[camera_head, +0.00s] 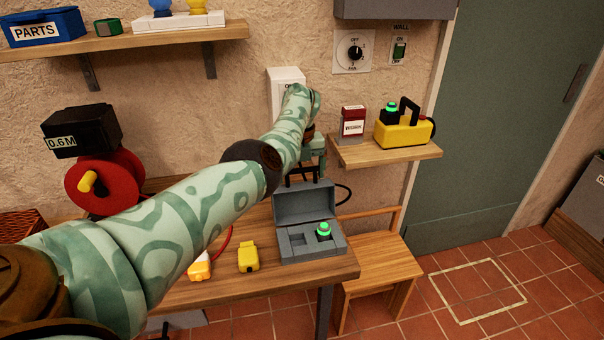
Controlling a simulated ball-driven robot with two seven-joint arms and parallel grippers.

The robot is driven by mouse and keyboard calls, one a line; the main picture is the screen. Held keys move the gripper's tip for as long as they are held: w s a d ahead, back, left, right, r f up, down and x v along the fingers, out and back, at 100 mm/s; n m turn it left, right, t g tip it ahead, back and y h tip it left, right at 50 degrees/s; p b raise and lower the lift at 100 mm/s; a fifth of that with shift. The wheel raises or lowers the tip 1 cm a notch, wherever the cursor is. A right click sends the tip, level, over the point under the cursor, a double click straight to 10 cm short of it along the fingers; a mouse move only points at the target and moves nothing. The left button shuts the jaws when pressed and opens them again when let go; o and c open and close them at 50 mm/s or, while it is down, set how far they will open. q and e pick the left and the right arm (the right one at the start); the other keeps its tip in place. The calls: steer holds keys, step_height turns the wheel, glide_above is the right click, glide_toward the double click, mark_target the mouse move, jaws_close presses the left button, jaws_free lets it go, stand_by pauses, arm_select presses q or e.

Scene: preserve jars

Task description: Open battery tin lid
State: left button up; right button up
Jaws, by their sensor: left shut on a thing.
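The grey battery tin (333,246) sits near the right end of the wooden workbench. Its lid (306,204) is raised and stands upright at the back of the tin. Inside, a battery with a green top (323,231) is in the right compartment; the left compartment looks empty. My left gripper (303,179) is at the top edge of the lid, shut on it, with its dark fingers pointing down. The fingertips are partly hidden behind the lid's edge. My right gripper is not in view.
A red reel (106,184) stands further left. A small wall shelf (388,153) holds a red-and-white box (353,121) and a yellow device (402,133). A wooden stool (375,266) stands right of the bench.

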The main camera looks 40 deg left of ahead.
arm_select(q)
steer(key=shift+w+a+r, duration=0.1)
steer(key=shift+a, duration=0.05)
steer(key=o, duration=1.1)
step_height(320, 180, up, 9)
steer(key=p, duration=0.2)
steer(key=shift+p, duration=0.3)
step_height(320, 180, up, 7)
